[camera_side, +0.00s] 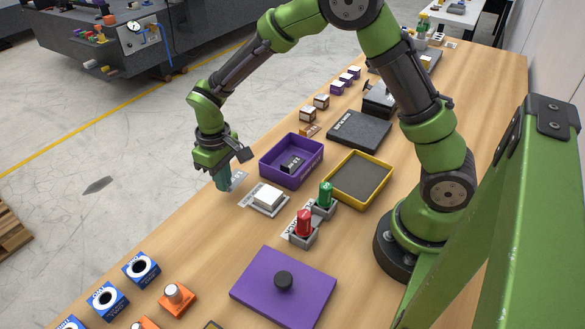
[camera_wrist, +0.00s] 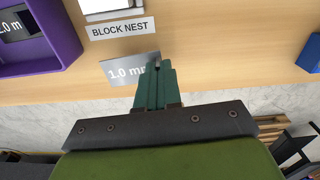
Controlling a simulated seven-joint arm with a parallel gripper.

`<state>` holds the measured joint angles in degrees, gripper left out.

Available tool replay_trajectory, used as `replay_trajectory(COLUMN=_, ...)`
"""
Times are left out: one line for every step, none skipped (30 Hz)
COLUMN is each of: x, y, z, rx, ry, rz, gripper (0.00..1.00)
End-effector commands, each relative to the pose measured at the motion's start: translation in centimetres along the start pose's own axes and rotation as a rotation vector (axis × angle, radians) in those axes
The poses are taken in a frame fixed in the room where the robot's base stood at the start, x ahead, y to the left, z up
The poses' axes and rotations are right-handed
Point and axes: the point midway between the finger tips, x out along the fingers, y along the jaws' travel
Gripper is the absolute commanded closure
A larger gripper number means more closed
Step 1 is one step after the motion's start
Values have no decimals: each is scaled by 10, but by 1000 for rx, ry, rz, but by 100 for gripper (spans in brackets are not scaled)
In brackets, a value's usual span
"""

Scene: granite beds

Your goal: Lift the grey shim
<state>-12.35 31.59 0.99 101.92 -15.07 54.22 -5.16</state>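The grey shim (camera_side: 238,176) is a thin light-grey plate beside the purple tray, near the front edge of the bench. In the wrist view the shim (camera_wrist: 122,69) shows its "1.0 mm" print and looks slightly turned. My gripper (camera_side: 222,186) points down at the shim's left side. In the wrist view its teal fingers (camera_wrist: 157,68) are together and overlap the shim's right end, hiding part of it. I see no shim clearly between the fingers. Whether they touch it I cannot tell.
The purple tray (camera_side: 263,168) holds a dark labelled plate (camera_side: 292,164). A white block (camera_side: 267,195) sits near the "BLOCK NEST" label (camera_wrist: 120,28). Red (camera_side: 304,223) and green (camera_side: 325,194) handled pieces and a yellow-rimmed tray (camera_side: 336,195) stand to the right. The bench edge is close to my gripper.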

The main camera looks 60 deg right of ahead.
Motion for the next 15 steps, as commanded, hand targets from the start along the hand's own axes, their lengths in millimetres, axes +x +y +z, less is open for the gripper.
replay_trajectory(x=-1, y=0, z=0, rx=0, ry=1, rz=0, gripper=100)
replay_trajectory(x=-2, y=0, z=0, rx=0, ry=1, rz=0, gripper=100)
replay_trajectory(x=-4, y=0, z=0, rx=0, ry=2, rz=0, gripper=100)
replay_trajectory(x=-7, y=0, z=-1, rx=0, ry=3, rz=0, gripper=100)
replay_trajectory(x=-9, y=0, z=-1, rx=-1, ry=3, rz=0, gripper=100)
replay_trajectory(x=-12, y=0, z=-1, rx=-1, ry=3, rz=0, gripper=100)
replay_trajectory(x=-15, y=0, z=-1, rx=-1, ry=3, rz=0, gripper=100)
replay_trajectory(x=-17, y=0, z=-1, rx=-1, ry=3, rz=0, gripper=100)
replay_trajectory(x=-21, y=0, z=-1, rx=-1, ry=4, rz=0, gripper=100)
replay_trajectory(x=-23, y=0, z=-1, rx=-1, ry=3, rz=0, gripper=100)
replay_trajectory(x=-25, y=0, z=-1, rx=0, ry=3, rz=0, gripper=100)
replay_trajectory(x=-28, y=0, z=-1, rx=0, ry=3, rz=0, gripper=100)
replay_trajectory(x=-31, y=0, z=-1, rx=0, ry=3, rz=0, gripper=100)
replay_trajectory(x=-33, y=0, z=-1, rx=0, ry=2, rz=0, gripper=100)
replay_trajectory(x=-37, y=0, z=-1, rx=0, ry=3, rz=0, gripper=100)
